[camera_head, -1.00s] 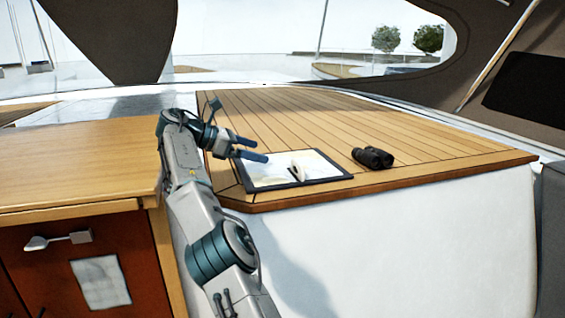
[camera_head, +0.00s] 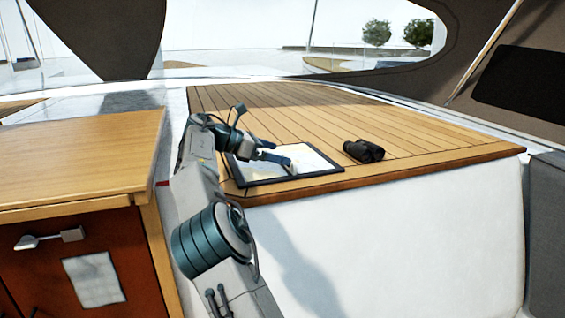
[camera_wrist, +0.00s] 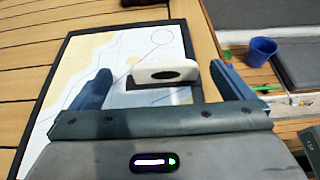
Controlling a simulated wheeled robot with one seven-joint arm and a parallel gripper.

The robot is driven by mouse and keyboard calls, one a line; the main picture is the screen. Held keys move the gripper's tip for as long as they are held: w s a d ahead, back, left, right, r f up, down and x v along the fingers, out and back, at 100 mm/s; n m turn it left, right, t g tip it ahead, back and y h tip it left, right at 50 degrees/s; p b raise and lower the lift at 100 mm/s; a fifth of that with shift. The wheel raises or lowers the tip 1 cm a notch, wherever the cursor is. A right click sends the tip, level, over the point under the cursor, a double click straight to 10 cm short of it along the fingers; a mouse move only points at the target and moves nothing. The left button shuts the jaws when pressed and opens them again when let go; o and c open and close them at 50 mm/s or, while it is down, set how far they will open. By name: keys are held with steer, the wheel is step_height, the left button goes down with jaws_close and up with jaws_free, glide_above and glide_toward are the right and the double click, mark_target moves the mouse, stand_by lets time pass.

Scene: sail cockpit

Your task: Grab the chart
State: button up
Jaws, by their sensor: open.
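The chart (camera_head: 314,161) is a pale map on a dark-edged board, lying flat on the slatted wooden table near its front left corner. It also shows in the wrist view (camera_wrist: 95,55), at a slant. A white block with a dark slot (camera_wrist: 165,72) stands on the chart. My gripper (camera_head: 283,157) is open and low over the chart. In the wrist view its two blue fingers (camera_wrist: 160,72) are spread, with the white block between or just beyond their tips. I cannot tell whether either finger touches it. In the head view my fingers mostly hide the block.
Black binoculars (camera_head: 363,151) lie on the table (camera_head: 300,110) right of the chart. A wooden cabinet (camera_head: 80,160) with a handled red-brown front stands at the left. A blue cup (camera_wrist: 262,50) shows at the wrist view's right. The table behind the chart is clear.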

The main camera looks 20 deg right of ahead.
steer(key=x, duration=0.4)
steer(key=shift+s+d+f, duration=0.25)
steer(key=shift+s+d, duration=0.05)
steer(key=shift+s, duration=0.05)
steer(key=shift+w+d+f, duration=0.1)
steer(key=shift+d+f, duration=0.05)
steer(key=c, duration=1.1)
